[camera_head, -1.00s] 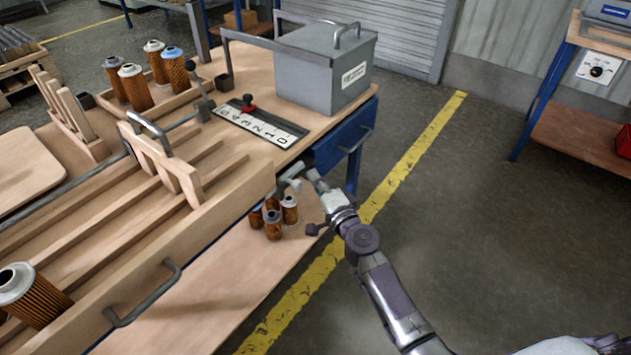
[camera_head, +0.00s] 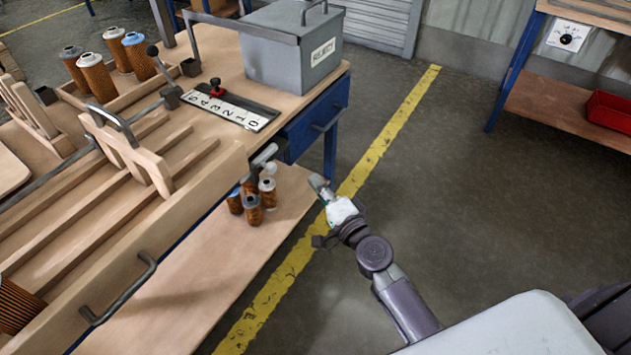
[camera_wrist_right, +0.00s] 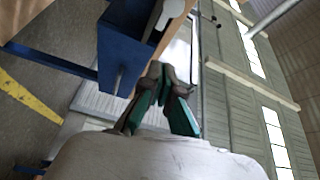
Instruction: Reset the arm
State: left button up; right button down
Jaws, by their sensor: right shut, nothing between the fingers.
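My right gripper (camera_head: 319,186) is in the air just right of the low wooden shelf, over the floor near the yellow line. In the right wrist view its fingers (camera_wrist_right: 160,72) meet at the tips, with nothing between them. My right arm reaches up from the bottom of the head view. My left gripper does not show.
Several small cartridges (camera_head: 254,210) stand on the low shelf (camera_head: 200,290), left of my gripper. The workbench holds a grey box (camera_head: 290,55), a numbered strip (camera_head: 228,108) and several large cartridges (camera_head: 95,77). The floor (camera_head: 460,200) to the right is clear.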

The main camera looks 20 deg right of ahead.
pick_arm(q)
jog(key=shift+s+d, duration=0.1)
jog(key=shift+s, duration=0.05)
pick_arm(e)
jog(key=s+a+f+n+g, duration=0.2)
jog(key=s+f+n+g, duration=0.55)
jog(key=f, duration=0.65)
jog(key=s+a+f+n+g, duration=0.2)
jog(key=s+f+n+g, duration=0.25)
jog(key=s+f, duration=0.7)
jog(key=s+d+f+n+g+h, duration=0.3)
jog(key=s+d+f+n+g, duration=0.15)
jog(key=s+f, duration=0.5)
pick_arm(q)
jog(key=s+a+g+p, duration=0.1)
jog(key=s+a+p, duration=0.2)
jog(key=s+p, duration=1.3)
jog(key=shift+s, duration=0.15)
pick_arm(e)
jog(key=s+d, duration=0.4)
jog(key=s, duration=1.4)
jog(key=shift+s+d+g+h, duration=0.15)
jog(key=shift+g+h, duration=0.15)
jog(key=shift+g, duration=0.05)
